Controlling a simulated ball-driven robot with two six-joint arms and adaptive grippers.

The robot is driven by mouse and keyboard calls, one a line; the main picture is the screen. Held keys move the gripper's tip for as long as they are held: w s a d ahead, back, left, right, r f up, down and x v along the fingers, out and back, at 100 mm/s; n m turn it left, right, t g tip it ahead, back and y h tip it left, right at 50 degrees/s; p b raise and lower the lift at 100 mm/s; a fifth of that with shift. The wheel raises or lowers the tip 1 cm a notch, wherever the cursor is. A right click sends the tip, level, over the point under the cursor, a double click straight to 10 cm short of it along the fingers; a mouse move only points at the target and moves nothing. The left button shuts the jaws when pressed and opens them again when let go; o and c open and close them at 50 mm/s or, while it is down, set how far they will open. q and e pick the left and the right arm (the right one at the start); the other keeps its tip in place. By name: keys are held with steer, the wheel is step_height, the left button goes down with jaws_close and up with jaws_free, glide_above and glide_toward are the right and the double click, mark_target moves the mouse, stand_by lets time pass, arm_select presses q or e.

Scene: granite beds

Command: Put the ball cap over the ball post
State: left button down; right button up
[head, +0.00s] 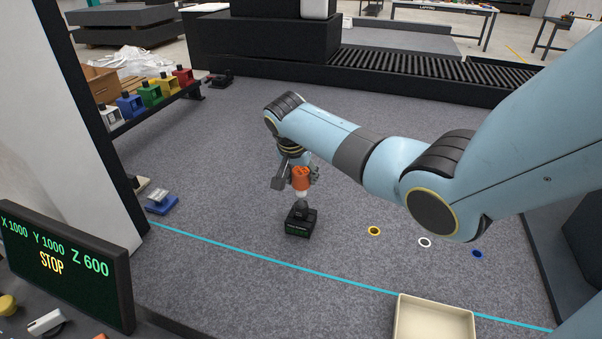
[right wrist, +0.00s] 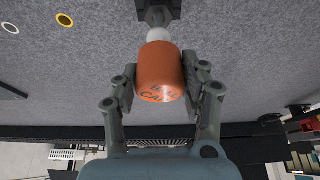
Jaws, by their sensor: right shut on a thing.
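The orange ball cap (head: 301,179) is held in my right gripper (head: 296,176) over the ball post (head: 300,223). The post is a black block with a short stem and a white ball (head: 301,194) on top. In the right wrist view my right gripper (right wrist: 160,82) has its two fingers pressed on opposite sides of the cap (right wrist: 160,70), which bears dark lettering. The white ball (right wrist: 158,34) shows just past the cap's far edge, with the dark post (right wrist: 156,13) beyond. I cannot tell whether the cap touches the ball. My left gripper is out of view.
Yellow (head: 374,231), white (head: 425,242) and blue (head: 477,254) rings lie flat to the right of the post. A cream tray (head: 398,318) is at the front. A blue block (head: 162,204) stands at left, below a rack of coloured blocks (head: 150,94). Bare granite surrounds the post.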

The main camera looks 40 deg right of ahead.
steer(key=shift+f+b, duration=0.45)
steer(key=shift+f, duration=0.3)
stand_by(0.7)
steer(key=o, duration=0.9)
steer(key=shift+r, duration=0.1)
steer(key=v, duration=1.1)
steer(key=shift+s+a+r, duration=0.1)
steer(key=shift+a+r, duration=0.1)
steer(key=shift+r, duration=0.15)
steer(key=shift+f, duration=0.1)
